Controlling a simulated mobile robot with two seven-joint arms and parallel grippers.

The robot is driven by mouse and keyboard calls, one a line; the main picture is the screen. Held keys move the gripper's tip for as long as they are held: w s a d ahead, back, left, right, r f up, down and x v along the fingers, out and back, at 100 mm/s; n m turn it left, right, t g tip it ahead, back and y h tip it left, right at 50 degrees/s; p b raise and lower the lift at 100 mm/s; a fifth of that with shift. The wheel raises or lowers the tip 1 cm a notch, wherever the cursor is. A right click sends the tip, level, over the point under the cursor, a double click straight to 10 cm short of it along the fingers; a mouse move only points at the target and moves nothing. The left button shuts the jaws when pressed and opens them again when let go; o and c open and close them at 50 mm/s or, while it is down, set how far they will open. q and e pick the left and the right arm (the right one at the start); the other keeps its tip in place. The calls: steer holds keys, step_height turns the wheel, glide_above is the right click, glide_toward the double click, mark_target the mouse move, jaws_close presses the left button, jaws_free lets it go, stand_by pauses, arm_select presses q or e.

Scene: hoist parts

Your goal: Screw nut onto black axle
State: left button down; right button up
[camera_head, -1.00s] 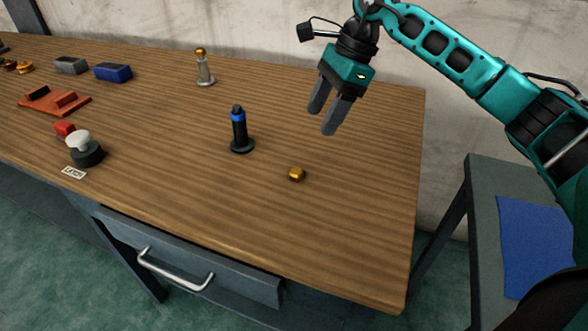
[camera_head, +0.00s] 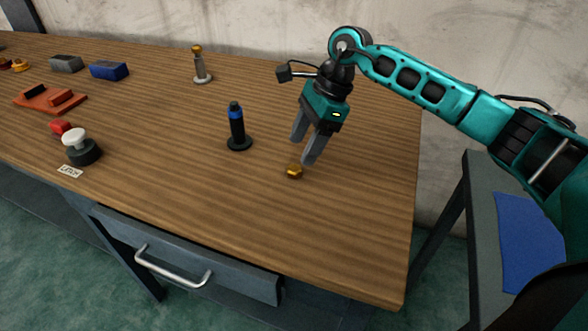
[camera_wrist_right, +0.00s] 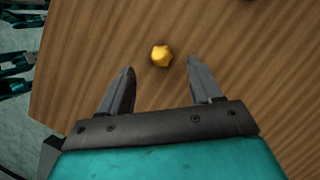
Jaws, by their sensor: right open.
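The gold nut (camera_head: 294,172) lies loose on the wooden table. The black axle (camera_head: 237,128) stands upright on its round base to the left of the nut, with a blue band near its top. My right gripper (camera_head: 304,152) is open and empty, above the table and just behind the nut. In the right wrist view the nut (camera_wrist_right: 161,55) sits beyond the open fingertips (camera_wrist_right: 160,70), roughly centred between them, and it touches neither finger. My left gripper is not in view.
A grey axle (camera_head: 201,68) with a gold top stands at the back. A black button with a white cap (camera_head: 77,146), an orange-red part (camera_head: 50,99) and a blue block (camera_head: 109,71) are at left. The table's front right is clear.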

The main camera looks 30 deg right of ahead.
mark_target(293, 168)
steer(key=x, duration=0.5)
steer(key=shift+d+f, duration=0.15)
steer(key=shift+f, duration=0.05)
steer(key=shift+c, duration=0.5)
steer(key=c, duration=1)
